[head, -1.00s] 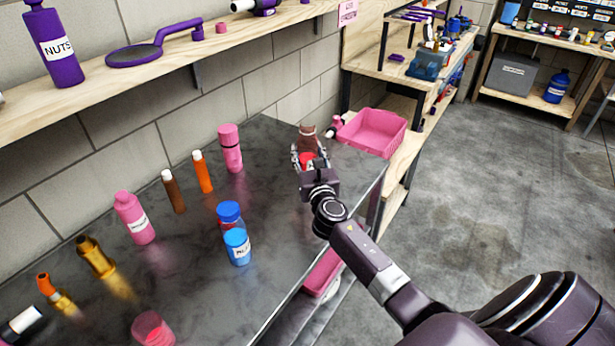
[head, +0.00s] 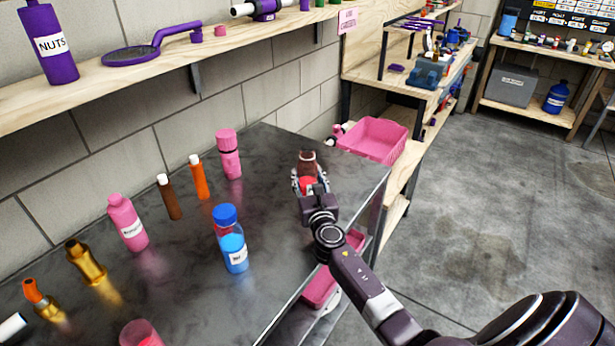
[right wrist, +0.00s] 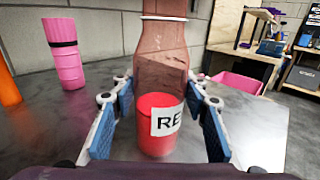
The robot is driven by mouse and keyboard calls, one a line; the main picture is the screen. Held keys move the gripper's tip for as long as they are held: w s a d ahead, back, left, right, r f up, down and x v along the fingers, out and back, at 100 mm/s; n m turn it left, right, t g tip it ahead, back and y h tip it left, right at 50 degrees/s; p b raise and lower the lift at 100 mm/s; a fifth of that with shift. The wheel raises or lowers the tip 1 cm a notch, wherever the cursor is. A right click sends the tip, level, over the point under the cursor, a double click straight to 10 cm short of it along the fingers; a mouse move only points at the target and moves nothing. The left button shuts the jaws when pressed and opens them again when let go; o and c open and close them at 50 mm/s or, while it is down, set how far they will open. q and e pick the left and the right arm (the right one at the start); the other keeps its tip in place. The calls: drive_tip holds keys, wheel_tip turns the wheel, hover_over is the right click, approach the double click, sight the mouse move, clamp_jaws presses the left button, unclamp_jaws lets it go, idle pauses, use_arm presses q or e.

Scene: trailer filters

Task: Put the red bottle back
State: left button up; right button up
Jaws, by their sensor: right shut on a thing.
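The red bottle (head: 308,166) has a clear brownish upper part and a red lower part with a white label starting "RE". It stands roughly upright at the far right end of the dark metal table (head: 185,265). My right gripper (head: 309,184) is around its lower part, with a finger on each side. In the right wrist view the bottle (right wrist: 160,75) is between the blue-padded fingers (right wrist: 158,128). Its top is cut off there. I cannot tell whether its base touches the table. My left gripper is not in view.
A pink bin (head: 373,139) is beyond the far end. A wooden shelf (head: 150,70) hangs above.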

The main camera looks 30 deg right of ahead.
drive_tip(key=o, duration=1.4)
drive_tip(key=shift+r, duration=0.15)
drive_tip(key=v, duration=1)
drive_tip(key=shift+s+a+p, duration=0.15)
drive_tip(key=shift+s+p, duration=0.1)
drive_tip(key=shift+p, duration=0.1)
drive_tip(key=shift+s+a, duration=0.25)
drive_tip(key=shift+s, duration=0.4)
